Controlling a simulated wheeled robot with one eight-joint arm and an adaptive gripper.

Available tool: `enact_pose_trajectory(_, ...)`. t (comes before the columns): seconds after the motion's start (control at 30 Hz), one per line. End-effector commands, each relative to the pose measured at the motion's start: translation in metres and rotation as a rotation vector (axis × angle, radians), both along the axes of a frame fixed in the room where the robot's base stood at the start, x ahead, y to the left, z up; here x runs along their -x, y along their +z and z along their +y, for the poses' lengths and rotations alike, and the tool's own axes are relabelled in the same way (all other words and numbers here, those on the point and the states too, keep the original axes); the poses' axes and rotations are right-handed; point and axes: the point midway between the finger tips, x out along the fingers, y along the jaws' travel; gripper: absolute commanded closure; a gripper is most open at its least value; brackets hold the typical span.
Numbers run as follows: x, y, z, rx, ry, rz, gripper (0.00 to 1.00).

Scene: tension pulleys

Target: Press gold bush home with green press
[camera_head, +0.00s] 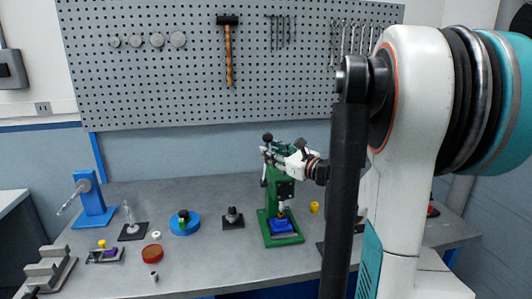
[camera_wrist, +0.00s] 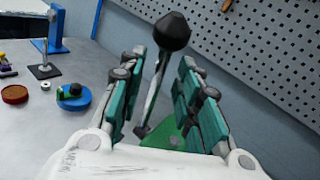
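The green press (camera_head: 284,190) stands on the bench, with its green base (camera_head: 292,238) in front. A blue block (camera_head: 281,227) sits on that base under the ram. A small gold-coloured part, perhaps the gold bush (camera_head: 281,213), shows just above the block; how far it is in, I cannot tell. My gripper (camera_head: 284,154) is at the top of the press. In the wrist view my gripper (camera_wrist: 160,85) is open, with the press lever's rod and dark ball knob (camera_wrist: 172,32) between its fingers. Gaps show beside the rod. The knob also shows in the head view (camera_head: 267,137).
A yellow part (camera_head: 315,207) stands right of the press. A dark fixture (camera_head: 232,218), a blue round holder (camera_head: 185,224), a red disc (camera_head: 152,254) and a blue stand (camera_head: 92,200) are to the left. A pegboard (camera_head: 200,80) rises behind.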

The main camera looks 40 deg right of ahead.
Motion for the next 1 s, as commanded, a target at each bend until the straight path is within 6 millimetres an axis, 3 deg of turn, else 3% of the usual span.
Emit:
enact_pose_trajectory(0.23,-0.027,0.000,0.001,0.000,0.001,0.000,0.69)
enact_pose_trajectory(0.6,-0.031,0.000,0.001,0.000,0.000,0.000,0.69)
enact_pose_trajectory(0.73,-0.031,0.000,0.001,0.000,0.000,0.000,0.98)
enact_pose_trajectory(1.0,-0.031,0.000,0.000,0.002,-0.001,-0.002,1.00)
